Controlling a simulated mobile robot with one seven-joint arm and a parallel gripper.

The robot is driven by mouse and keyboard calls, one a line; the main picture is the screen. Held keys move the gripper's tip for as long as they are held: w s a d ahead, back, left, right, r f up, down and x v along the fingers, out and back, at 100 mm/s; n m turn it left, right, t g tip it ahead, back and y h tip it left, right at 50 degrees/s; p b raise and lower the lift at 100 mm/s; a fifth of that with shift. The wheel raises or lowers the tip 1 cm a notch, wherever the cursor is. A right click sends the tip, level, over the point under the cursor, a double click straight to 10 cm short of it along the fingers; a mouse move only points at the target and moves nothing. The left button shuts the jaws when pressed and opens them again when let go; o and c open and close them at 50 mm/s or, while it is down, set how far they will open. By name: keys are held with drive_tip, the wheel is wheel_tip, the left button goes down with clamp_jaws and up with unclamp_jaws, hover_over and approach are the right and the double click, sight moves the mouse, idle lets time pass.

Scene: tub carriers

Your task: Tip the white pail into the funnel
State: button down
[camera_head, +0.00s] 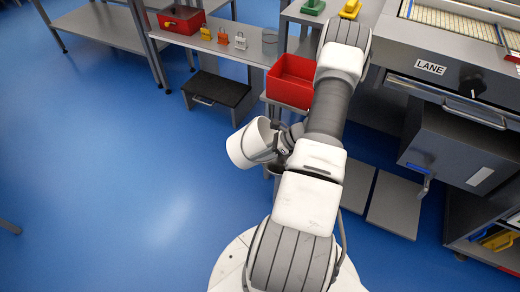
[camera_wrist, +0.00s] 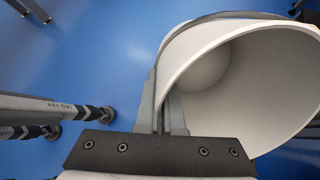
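The white pail (camera_head: 247,145) is held off the floor in the head view, tilted well over, with a dark band or handle around it. In the wrist view the pail (camera_wrist: 255,95) fills the right side, its wide mouth facing the camera. Its inside looks pale, and I cannot tell whether anything lies in it. My gripper (camera_wrist: 166,108) is shut on the pail's wall, with its fingers at the rim; it is partly hidden by the arm in the head view. I cannot make out a funnel in either view.
A red bin (camera_head: 291,82) stands just beyond the pail. A grey bench (camera_head: 258,50) with small yellow, orange and white items is behind it. A grey cabinet marked LANE (camera_head: 430,67) stands at right. The blue floor (camera_head: 130,190) at left is clear.

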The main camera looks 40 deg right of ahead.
sight(259, 150)
drive_tip(key=shift+w+a+r+g+h+p, duration=0.15)
drive_tip(key=shift+r+g+h+p, duration=0.2)
drive_tip(key=shift+p, duration=0.3)
drive_tip(key=shift+w+a+r+g+h+p, duration=0.15)
drive_tip(key=shift+r+g+h+p, duration=0.1)
drive_tip(key=shift+r+h+p, duration=0.3)
drive_tip(key=shift+a+r+g+h+p, duration=0.1)
drive_tip(key=shift+r+g+h+p, duration=0.1)
drive_tip(key=shift+g+h+p, duration=0.35)
drive_tip(key=shift+a+r+g+h+p, duration=0.1)
drive_tip(key=shift+r+g+h+p, duration=0.1)
drive_tip(key=shift+g+h+p, duration=0.35)
drive_tip(key=g+h+p, duration=0.1)
drive_tip(key=p, duration=0.1)
drive_tip(key=d+r+g+h+p, duration=0.1)
drive_tip(key=h+p, duration=0.1)
drive_tip(key=p, duration=0.1)
drive_tip(key=shift+s, duration=0.35)
drive_tip(key=shift+d+h+p, duration=0.1)
drive_tip(key=shift+h+p, duration=0.2)
drive_tip(key=shift+p, duration=0.4)
drive_tip(key=shift+s+d+g+p, duration=0.1)
drive_tip(key=shift+g+p, duration=0.25)
drive_tip(key=shift+g, duration=0.05)
